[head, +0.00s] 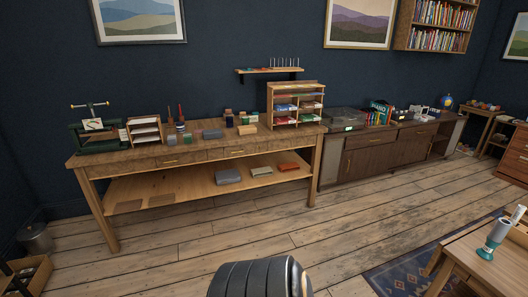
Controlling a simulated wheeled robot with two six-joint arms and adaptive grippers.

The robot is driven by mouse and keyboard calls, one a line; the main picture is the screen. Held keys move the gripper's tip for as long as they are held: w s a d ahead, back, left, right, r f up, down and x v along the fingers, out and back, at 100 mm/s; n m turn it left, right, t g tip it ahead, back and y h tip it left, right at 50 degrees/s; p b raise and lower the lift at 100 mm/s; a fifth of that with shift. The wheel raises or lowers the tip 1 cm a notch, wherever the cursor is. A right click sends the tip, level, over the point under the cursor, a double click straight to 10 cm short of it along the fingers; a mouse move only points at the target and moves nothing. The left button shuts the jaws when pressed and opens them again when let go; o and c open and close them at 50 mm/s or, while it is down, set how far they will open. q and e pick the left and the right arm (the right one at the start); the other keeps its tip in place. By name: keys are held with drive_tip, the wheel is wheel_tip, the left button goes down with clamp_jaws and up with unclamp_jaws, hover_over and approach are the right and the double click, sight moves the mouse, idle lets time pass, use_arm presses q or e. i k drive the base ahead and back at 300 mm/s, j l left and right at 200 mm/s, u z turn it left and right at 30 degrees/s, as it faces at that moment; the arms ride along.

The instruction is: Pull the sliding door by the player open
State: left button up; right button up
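A dark, flat, box-like unit with a small lit green display (347,128), probably the player, sits on the left part of a long, low wooden cabinet (395,130) against the back wall. Below and right of it, the cabinet front has a wooden door panel (366,163) with a small upright handle near its left edge. The panel looks shut. More dark fronts continue to the right. Neither of my grippers is in view. A dark rounded part of my own body shows at the bottom centre, well away from the cabinet.
A wooden workbench (200,150) with a lower shelf stands directly left of the cabinet. A small table (455,262) bearing a teal and white object (492,240) is at the lower right, by a blue rug (405,268). Bare plank floor (250,225) lies before the cabinet.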

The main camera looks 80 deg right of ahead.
sight(368, 161)
drive_tip(key=z, duration=3.75)
drive_tip(key=i, duration=1.7)
drive_tip(key=i+l+u, duration=0.2)
drive_tip(key=i, duration=0.35)
drive_tip(key=i+u, duration=0.2)
drive_tip(key=i, duration=0.35)
drive_tip(key=i+l+u, duration=0.2)
drive_tip(key=i+l, duration=0.15)
drive_tip(key=i, duration=0.2)
drive_tip(key=i+l+u, duration=0.25)
drive_tip(key=i, duration=0.25)
drive_tip(key=l, duration=0.1)
